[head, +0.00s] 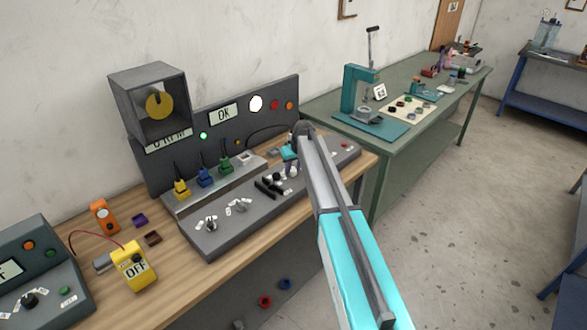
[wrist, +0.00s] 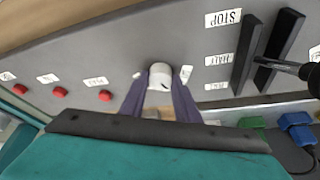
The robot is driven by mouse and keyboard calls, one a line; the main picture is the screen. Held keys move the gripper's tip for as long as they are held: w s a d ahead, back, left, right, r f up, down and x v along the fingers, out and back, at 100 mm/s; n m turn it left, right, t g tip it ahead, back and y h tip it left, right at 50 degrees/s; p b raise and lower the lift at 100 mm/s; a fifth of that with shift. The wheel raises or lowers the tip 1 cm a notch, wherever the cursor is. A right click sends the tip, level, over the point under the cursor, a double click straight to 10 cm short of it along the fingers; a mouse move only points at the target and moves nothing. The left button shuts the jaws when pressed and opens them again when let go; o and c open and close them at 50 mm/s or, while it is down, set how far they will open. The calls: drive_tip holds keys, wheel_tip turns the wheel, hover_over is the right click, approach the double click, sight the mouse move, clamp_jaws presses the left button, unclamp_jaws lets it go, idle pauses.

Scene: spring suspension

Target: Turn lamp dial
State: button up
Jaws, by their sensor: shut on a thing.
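The lamp dial is a small knob with a whitish round cap (wrist: 160,70) and a short dark mark, on the sloped grey console (head: 215,240). In the wrist view my gripper (wrist: 160,88) has its two dark fingers on either side of this knob, shut on it. In the head view my gripper (head: 291,168) is over the right half of the console, and my arm partly hides that area. White label plates flank the knob in the wrist view; their lettering is too small to read.
Yellow, blue and green plugs (head: 224,164) stand behind. The upright panel has an OK display (head: 223,114) and a lit white lamp (head: 256,103).

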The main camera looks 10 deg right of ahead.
drive_tip(key=shift+m+b, duration=0.4)
drive_tip(key=shift+b, duration=0.2)
drive_tip(key=shift+a+f+m+h+b, duration=0.15)
drive_tip(key=shift+m+h+b, duration=0.45)
drive_tip(key=shift+m+b, duration=0.65)
drive_tip(key=m+h+b, duration=0.1)
drive_tip(key=m+b, duration=0.1)
drive_tip(key=shift+w+m, duration=0.1)
drive_tip(key=shift+m, duration=0.25)
drive_tip(key=shift+a+r+m+h+b, duration=0.15)
drive_tip(key=shift+m+h+b, duration=0.35)
drive_tip(key=shift+m+b, duration=0.8)
drive_tip(key=o, duration=1)
drive_tip(key=shift+o, duration=0.2)
drive_tip(key=shift+r, duration=0.1)
